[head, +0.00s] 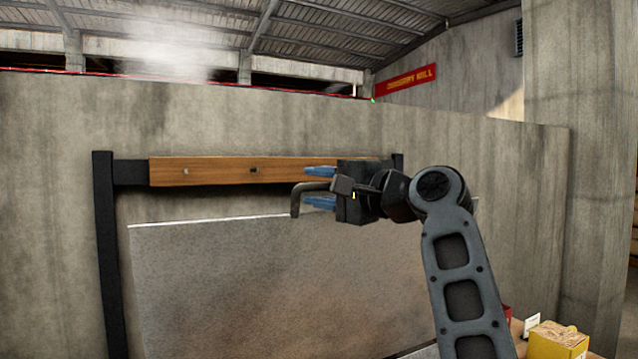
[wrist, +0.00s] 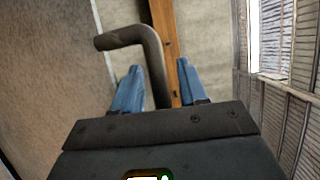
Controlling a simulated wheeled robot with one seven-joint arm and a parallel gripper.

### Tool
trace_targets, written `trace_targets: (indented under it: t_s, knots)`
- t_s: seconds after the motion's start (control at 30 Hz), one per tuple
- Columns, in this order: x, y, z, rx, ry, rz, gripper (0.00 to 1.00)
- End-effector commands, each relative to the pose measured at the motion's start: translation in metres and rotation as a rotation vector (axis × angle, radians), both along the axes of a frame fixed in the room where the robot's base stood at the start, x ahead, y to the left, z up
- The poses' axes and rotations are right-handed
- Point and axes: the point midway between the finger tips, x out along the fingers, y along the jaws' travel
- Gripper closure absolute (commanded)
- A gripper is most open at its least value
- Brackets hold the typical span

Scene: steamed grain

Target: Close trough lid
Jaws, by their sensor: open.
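The trough lid (head: 260,280) is a large grey panel standing raised, with a pale top edge. It also fills the left of the wrist view (wrist: 45,70). A dark bent bar handle (head: 296,204) shows at the lid's top edge. My gripper (head: 305,186) is open, its blue fingers pointing left, one above and one below the handle's horizontal part. The trough's inside is hidden.
A wooden plank (head: 215,171) on black posts (head: 105,250) stands behind the lid, against a concrete wall (head: 450,140). A yellow box (head: 557,341) sits at the lower right. Open air lies left of my gripper, in front of the plank.

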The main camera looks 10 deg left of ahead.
Motion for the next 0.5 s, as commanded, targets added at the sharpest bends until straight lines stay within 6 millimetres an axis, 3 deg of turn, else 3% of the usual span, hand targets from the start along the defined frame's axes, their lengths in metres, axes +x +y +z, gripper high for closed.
trace_targets:
  t_s: [0.27,0.5]
  knots:
    - [0.0007,0.0010,0.0000,0.000,-0.001,-0.001,0.59]
    - [0.0007,0.0007,0.0000,0.000,-0.001,-0.001,0.82]
